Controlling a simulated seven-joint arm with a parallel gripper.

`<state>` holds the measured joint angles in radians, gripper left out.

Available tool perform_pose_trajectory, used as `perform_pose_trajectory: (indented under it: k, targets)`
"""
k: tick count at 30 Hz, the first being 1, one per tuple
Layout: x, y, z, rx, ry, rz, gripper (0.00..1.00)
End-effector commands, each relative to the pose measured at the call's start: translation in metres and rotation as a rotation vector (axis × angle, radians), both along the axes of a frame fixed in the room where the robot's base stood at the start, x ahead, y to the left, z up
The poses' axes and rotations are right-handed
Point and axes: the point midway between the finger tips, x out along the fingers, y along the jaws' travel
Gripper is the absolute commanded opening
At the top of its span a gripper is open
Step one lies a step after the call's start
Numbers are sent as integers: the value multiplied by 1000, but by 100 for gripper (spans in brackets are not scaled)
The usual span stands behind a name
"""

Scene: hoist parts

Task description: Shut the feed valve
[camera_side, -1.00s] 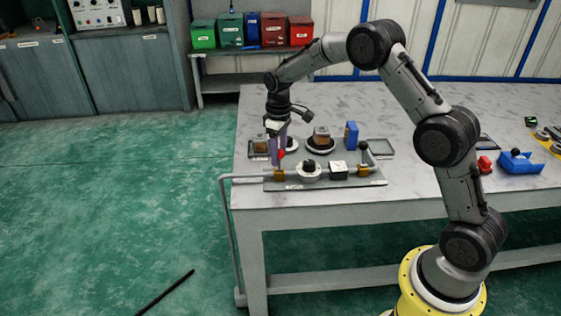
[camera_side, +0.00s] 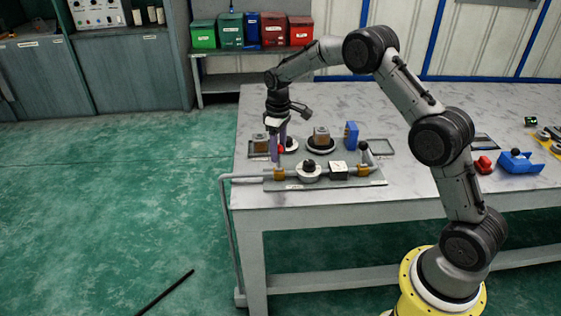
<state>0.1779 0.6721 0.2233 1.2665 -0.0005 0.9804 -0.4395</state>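A grey pipe panel (camera_side: 320,183) lies along the table's front left edge. At its left end is a valve with a brass body (camera_side: 279,173) and a red handle (camera_side: 281,148). At its right end is another brass valve (camera_side: 363,170) with a black-knobbed lever (camera_side: 364,147). I cannot read which one is labelled feed. My gripper (camera_side: 278,152) points down at the left valve, its purple fingers at the red handle and partly hiding it. The fingers look a little apart; I cannot tell whether they grip the handle.
Between the valves are a round black-knobbed fitting (camera_side: 309,170) and a square gauge (camera_side: 338,171). Behind them stand a brown block on a round black base (camera_side: 320,147) and a blue block (camera_side: 351,135). Red (camera_side: 484,163) and blue (camera_side: 518,162) parts lie right.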

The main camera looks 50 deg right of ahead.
Motion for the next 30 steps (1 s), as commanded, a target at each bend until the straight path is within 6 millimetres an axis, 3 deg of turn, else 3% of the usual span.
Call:
perform_pose_trajectory:
  k: [3, 11, 30]
  targets:
    - [1, -1, 0, 0, -1, 0, 60]
    - [1, -1, 2, 0, -1, 0, 60]
    - [0, 1, 46, 0, -2, 0, 60]
